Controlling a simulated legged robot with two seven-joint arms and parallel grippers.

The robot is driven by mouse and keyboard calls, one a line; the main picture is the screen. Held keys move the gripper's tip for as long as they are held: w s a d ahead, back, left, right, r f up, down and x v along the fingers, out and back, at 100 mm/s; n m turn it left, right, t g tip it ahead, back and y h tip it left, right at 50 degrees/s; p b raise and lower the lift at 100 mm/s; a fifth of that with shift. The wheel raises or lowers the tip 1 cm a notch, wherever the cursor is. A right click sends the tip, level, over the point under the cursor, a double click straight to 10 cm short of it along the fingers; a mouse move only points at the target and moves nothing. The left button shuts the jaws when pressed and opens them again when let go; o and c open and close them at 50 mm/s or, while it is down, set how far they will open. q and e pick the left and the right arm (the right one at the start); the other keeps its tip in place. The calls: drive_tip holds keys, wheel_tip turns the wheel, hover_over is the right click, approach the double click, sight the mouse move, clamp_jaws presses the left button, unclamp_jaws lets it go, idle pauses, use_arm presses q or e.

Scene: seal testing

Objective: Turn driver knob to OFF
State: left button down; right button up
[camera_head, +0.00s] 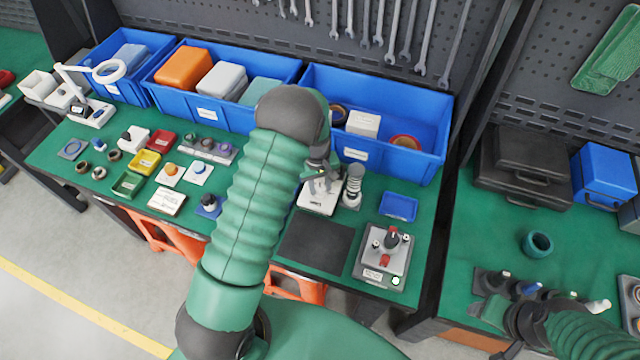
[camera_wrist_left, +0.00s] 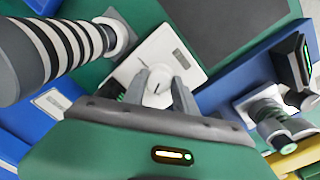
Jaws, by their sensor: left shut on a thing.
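A white driver box stands on the green table, with its front part (camera_head: 316,207) showing in the head view; its top also shows in the left wrist view (camera_wrist_left: 181,60). A round, pale knob (camera_wrist_left: 157,92) sits on the box, with a thin line across it. My left gripper (camera_wrist_left: 157,98) has one finger on each side of the knob and is shut on it. In the head view my left gripper (camera_head: 320,185) is over the box, and my own arm hides part of it. My right gripper (camera_head: 505,322) is low at the right, dark and too unclear to read.
A black-and-white ribbed cylinder (camera_head: 353,184) stands close to the box's right. A grey device (camera_head: 370,272) with a red-and-black part and a green light is nearer the front right. A dark mat (camera_head: 315,243) lies bare in front. Blue bins (camera_head: 432,150) line the back.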

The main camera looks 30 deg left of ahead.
sight(318, 188)
use_arm(q)
drive_tip(key=shift+w+a+r+n, duration=0.1)
drive_tip(key=shift+w+n, duration=0.05)
drive_tip(key=shift+n, duration=0.5)
drive_tip(key=shift+w+r+n, duration=0.1)
drive_tip(key=shift+n, duration=0.55)
drive_tip(key=c, duration=1.3)
unclamp_jaws()
drive_tip(key=o, duration=0.3)
drive_tip(key=shift+s+f, duration=0.1)
wheel_tip(318, 188, up, 17)
drive_tip(key=shift+s+f+b, duration=0.15)
drive_tip(key=shift+s+b, duration=0.15)
drive_tip(key=shift+a, duration=0.1)
